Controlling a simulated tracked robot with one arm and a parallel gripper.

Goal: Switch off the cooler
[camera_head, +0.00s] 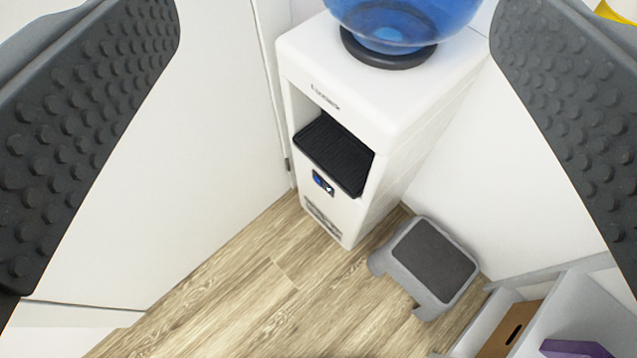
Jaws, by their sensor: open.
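The white water cooler (410,105) stands upright in the corner, with a blue water bottle (395,15) on a black ring on its top. A dark drip tray (335,153) sits in the recess on its front. Below the tray is a small dark panel (323,183) with blue and white marks, too small to make out in detail. My gripper (335,120) is open, with its two dark studded fingers at the left and right edges of the picture. It is empty and apart from the cooler, which shows between the fingers, farther away.
A grey step stool (433,257) with a dark top stands on the wood floor (250,300) right of the cooler. A grey shelf unit (590,300) with a brown box (512,332) is at the lower right. White walls are behind. The floor before the cooler is clear.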

